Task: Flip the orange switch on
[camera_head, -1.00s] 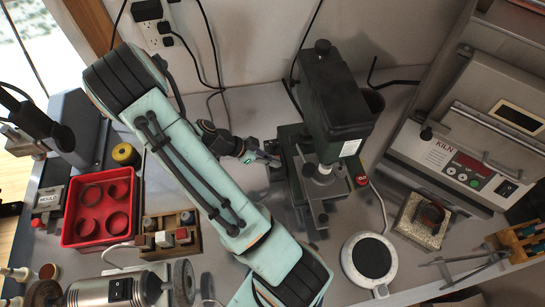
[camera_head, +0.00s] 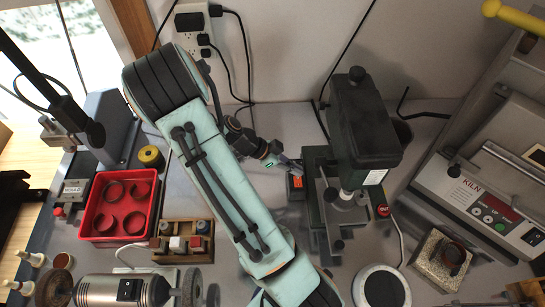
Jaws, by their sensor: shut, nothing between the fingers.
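The orange switch (camera_head: 297,183) is a small patch of orange on a dark box at the left side of the green drill press (camera_head: 365,125). It is too small to tell which way it is set. My gripper (camera_head: 292,164) is shut and empty. It is just above the orange switch in the picture, its tip pointing right toward the press. I cannot tell whether the fingertips touch the box. My pale green arm crosses the middle of the view and leaves the gripper and switch uncovered.
A red tray (camera_head: 97,235) with rings, a wooden block holder (camera_head: 160,252) and a motor with wheels (camera_head: 125,290) stand left. A red button (camera_head: 382,210) is right of the press. The kiln (camera_head: 480,195), a brick (camera_head: 425,263) and a round plate (camera_head: 361,285) are at right.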

